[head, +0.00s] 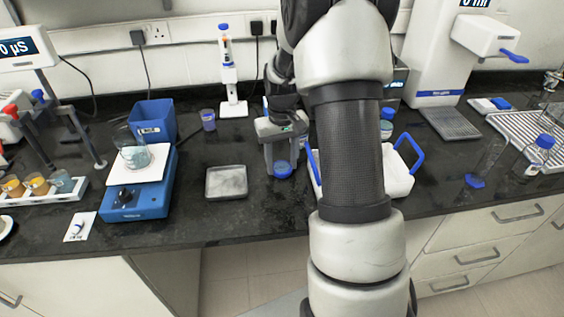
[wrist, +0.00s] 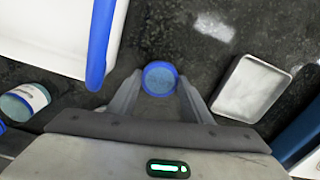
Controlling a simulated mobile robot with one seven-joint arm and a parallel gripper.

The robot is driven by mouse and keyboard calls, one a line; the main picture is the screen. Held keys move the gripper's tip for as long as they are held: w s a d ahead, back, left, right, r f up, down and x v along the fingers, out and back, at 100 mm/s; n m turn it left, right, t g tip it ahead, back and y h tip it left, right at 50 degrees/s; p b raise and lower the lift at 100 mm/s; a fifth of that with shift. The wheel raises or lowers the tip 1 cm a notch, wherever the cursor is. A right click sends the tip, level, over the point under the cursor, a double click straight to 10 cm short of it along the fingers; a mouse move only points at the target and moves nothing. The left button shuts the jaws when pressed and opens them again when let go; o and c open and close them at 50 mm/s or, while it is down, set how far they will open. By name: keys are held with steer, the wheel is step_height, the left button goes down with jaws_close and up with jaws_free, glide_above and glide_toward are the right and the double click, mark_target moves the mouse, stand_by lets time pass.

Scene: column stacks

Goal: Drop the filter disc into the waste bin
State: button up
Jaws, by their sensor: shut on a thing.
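The filter disc, a round piece with a blue rim and paler blue middle (wrist: 160,77), sits between the fingertips of my gripper (wrist: 160,84) in the wrist view. In the head view the disc (head: 283,169) shows low between the fingers of my gripper (head: 281,160), which points down over the dark bench. The gripper is shut on the disc. Whether the disc touches the bench is hard to tell. The waste bin is probably the open blue box (head: 154,121) at the back left, behind the blue stirrer; its label is too small to read surely.
A shallow grey tray (head: 227,183) lies left of my gripper. A white carrier with blue handles (head: 399,178) stands close on the right. The blue stirrer (head: 133,200) bears a glass beaker (head: 133,154). A purple-blue cup (head: 208,120) and a pipette stand (head: 232,108) are behind.

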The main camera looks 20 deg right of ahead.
steer(key=o, duration=0.6)
steer(key=shift+f, duration=0.15)
steer(key=o, duration=0.4)
